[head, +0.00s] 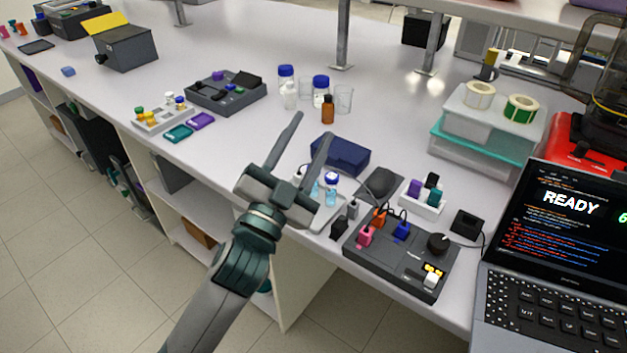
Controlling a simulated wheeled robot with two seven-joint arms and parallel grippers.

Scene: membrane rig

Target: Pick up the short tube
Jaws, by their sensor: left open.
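My left gripper (313,125) is open and empty, held above the front part of the bench with its fingers pointing away. Just right of its palm, a pale tray (327,214) holds small vials with light-blue liquid, one of them a blue-capped vial (332,180); the gripper partly hides them. Which thing is the short tube I cannot tell. A small white rack (155,125) with yellow, white and purple-capped pieces stands further left. My right gripper is not in view.
A dark blue box (341,154) lies just beyond the gripper. A control box (400,262) with coloured plugs and cables stands right, before the laptop (553,230). Bottles and beakers (343,99) stand behind.

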